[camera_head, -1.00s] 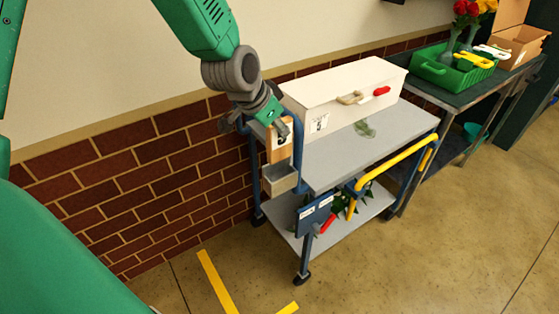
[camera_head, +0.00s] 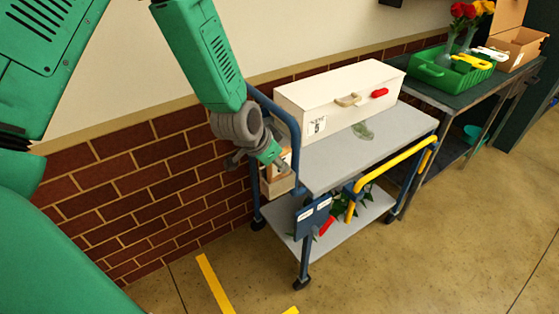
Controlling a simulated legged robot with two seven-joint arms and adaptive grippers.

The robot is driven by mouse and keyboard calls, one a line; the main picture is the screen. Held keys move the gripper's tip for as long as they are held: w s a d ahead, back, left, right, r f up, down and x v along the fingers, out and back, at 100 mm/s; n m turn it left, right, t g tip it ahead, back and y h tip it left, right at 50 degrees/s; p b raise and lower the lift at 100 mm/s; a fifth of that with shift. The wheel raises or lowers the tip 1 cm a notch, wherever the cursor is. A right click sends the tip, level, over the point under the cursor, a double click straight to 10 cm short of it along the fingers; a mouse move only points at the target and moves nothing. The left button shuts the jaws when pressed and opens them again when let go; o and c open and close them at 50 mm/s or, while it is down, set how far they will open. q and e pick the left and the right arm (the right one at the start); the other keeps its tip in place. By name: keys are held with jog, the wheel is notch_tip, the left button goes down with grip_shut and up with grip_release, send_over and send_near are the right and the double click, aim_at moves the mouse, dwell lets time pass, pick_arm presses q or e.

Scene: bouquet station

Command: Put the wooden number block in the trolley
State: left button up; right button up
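The trolley (camera_head: 380,140) has a grey top shelf, a lower shelf, blue posts and a yellow handle. A small open bin (camera_head: 277,187) hangs at its left end. My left gripper (camera_head: 274,160) is at the bin's mouth, pointing down and to the right. The wooden number block (camera_head: 287,158) is mostly hidden behind this gripper; a bit of its pale label and wood shows low at the bin. I cannot tell whether the fingers still grip it or how deep it sits. My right gripper is not in view.
A long white box (camera_head: 345,92) with a beige handle and a red one stands on the top shelf. A blue plate (camera_head: 312,215) and green stems are below. A bench with a green tray (camera_head: 450,70) stands to the right. The brick wall is close behind.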

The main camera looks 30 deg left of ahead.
pick_arm(q)
jog(key=shift+w+r, duration=0.15)
jog(key=shift+w, duration=0.05)
jog(key=shift+s+a, duration=0.2)
jog(key=shift+a, duration=0.1)
jog(key=shift+s+r, duration=0.15)
jog(key=shift+r, duration=0.1)
jog(key=d+p+v, duration=0.1)
jog(key=v, duration=1)
jog(key=s+d+f+n+g, duration=0.1)
jog(key=s+f+g, duration=0.2)
jog(key=s+f, duration=0.9)
jog(key=s+d+f+n+g, duration=0.2)
jog(key=s+f, duration=1)
jog(key=shift+d+f+g+y, duration=0.25)
jog(key=shift+f+g+y, duration=0.1)
jog(key=shift+g+y, duration=0.05)
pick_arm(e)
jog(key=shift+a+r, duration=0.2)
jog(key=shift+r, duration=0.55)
